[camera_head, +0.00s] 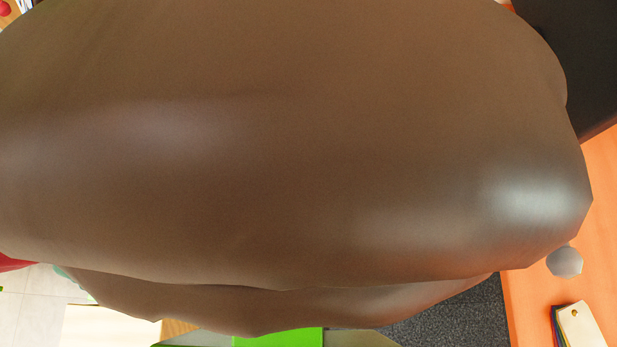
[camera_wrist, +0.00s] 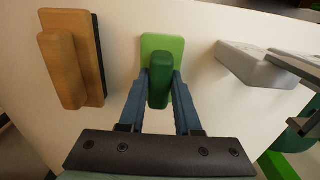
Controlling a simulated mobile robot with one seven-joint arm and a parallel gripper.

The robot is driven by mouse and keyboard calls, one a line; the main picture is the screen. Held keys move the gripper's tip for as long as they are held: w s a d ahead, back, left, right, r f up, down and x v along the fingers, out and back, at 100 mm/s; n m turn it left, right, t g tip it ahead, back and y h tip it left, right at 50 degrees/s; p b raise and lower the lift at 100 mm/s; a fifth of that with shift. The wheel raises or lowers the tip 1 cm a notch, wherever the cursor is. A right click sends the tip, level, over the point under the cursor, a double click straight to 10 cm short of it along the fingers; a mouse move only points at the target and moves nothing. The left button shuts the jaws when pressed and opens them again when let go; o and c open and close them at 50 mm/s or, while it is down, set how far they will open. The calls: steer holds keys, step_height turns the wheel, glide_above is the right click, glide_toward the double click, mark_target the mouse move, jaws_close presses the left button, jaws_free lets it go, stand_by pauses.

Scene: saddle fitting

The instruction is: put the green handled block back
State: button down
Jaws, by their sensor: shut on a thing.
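In the wrist view, the green handled block has a light green base (camera_wrist: 161,44) and a darker green upright handle (camera_wrist: 160,78). My gripper (camera_wrist: 161,88) has its two blue fingers closed on either side of that handle. The base lies against a pale flat surface (camera_wrist: 195,30); I cannot tell whether it touches or hovers just off it. In the head view my gripper and the block cannot be made out behind a large brown smooth shape (camera_head: 300,150).
A wooden handled block (camera_wrist: 92,55) stands left of the green one, with a clear gap. A grey-white block (camera_wrist: 262,68) is on the right. Grey and green items crowd the right edge. In the head view, a bright green piece (camera_head: 280,338) shows at the bottom, and a grey ball (camera_head: 565,262) at right.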

steer(key=shift+f, duration=0.35)
steer(key=shift+f, duration=0.15)
steer(key=c, duration=0.6)
jaws_free()
step_height(320, 180, up, 12)
steer(key=p, duration=0.2)
steer(key=shift+r+p, duration=0.2)
steer(key=shift+p, duration=0.1)
